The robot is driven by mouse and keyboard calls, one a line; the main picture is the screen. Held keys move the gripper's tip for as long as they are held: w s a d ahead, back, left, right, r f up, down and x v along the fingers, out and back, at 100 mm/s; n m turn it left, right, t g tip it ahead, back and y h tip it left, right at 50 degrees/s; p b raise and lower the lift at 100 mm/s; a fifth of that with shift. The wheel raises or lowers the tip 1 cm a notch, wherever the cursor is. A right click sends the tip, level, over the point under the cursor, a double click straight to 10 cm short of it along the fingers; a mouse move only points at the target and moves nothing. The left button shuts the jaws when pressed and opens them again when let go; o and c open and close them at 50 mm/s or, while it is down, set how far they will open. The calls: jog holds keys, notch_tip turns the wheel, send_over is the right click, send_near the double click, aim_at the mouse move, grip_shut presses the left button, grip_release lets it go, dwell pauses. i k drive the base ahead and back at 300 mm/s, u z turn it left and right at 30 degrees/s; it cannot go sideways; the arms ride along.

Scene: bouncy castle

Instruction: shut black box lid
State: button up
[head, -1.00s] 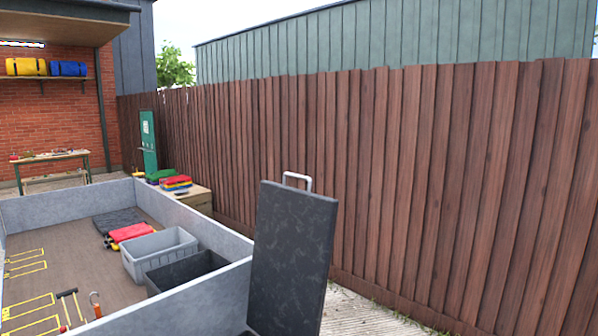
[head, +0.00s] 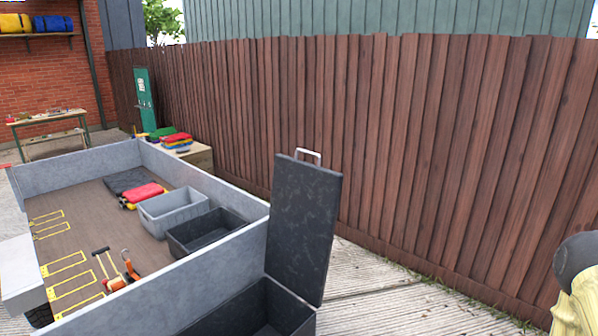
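The black box (head: 290,308) stands at the bottom of the head view, against the outside of the grey trailer wall. Its lid (head: 303,222) is open and stands nearly upright at the box's right side. A pale metal handle (head: 307,156) sits on the lid's top edge. Part of the dark inside of the box shows; its lower part is cut off by the picture's bottom edge. My gripper is not in view.
The grey-walled trailer bed (head: 97,225) holds a grey crate (head: 172,212), a black crate (head: 207,232), a red bundle and orange straps. A brown fence (head: 420,160) runs behind. Paving (head: 390,290) is clear right of the lid. A dark, yellowish object, unclear, is at the right edge.

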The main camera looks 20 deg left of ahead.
aim_at(305, 197)
jog(key=u, duration=0.2)
jog(key=i, duration=0.95)
jog(key=u, duration=0.7)
